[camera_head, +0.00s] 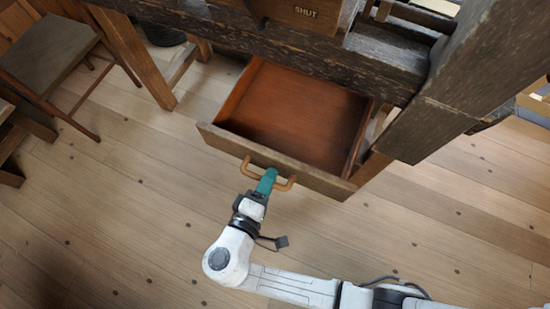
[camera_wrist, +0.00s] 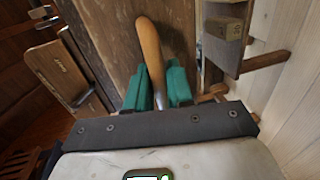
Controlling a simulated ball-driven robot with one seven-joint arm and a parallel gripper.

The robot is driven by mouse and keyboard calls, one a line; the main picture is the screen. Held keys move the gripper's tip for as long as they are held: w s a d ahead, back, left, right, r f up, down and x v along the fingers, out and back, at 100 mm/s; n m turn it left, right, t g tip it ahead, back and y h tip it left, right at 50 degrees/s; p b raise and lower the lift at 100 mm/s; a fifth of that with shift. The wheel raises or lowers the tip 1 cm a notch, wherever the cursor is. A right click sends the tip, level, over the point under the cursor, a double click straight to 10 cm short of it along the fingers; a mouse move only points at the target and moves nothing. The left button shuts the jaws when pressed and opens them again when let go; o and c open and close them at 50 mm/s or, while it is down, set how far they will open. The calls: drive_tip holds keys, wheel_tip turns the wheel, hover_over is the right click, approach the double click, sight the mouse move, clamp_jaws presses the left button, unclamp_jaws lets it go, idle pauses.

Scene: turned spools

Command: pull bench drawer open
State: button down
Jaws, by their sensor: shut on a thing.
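The bench drawer (camera_head: 300,112) stands pulled well out from under the dark wooden bench (camera_head: 330,50). Its reddish-brown inside is bare where it shows. A light wooden bar handle (camera_head: 246,167) runs along the drawer front. My gripper (camera_head: 268,180) has its teal fingers closed around the middle of this handle. In the wrist view, the handle (camera_wrist: 150,48) runs between the teal fingers of my gripper (camera_wrist: 157,88), with the drawer front behind. The fingers hide part of the handle.
A wooden chair (camera_head: 45,52) stands at the left. A thick bench leg (camera_head: 450,80) stands to the right of the drawer. A wooden block marked SHUT (camera_head: 305,12) is on the bench. The plank floor (camera_head: 110,220) in front of the drawer is clear.

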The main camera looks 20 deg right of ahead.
drive_tip(key=shift+s+a, duration=0.25)
drive_tip(key=shift+s, duration=0.05)
drive_tip(key=c, duration=1.2)
unclamp_jaws()
drive_tip(key=shift+w, duration=0.1)
drive_tip(key=shift+o, duration=0.2)
drive_tip(key=p+v, duration=0.7)
drive_tip(key=v, duration=0.3)
drive_tip(key=shift+a, duration=0.25)
drive_tip(key=shift+s+r, duration=0.1)
drive_tip(key=shift+s, duration=0.2)
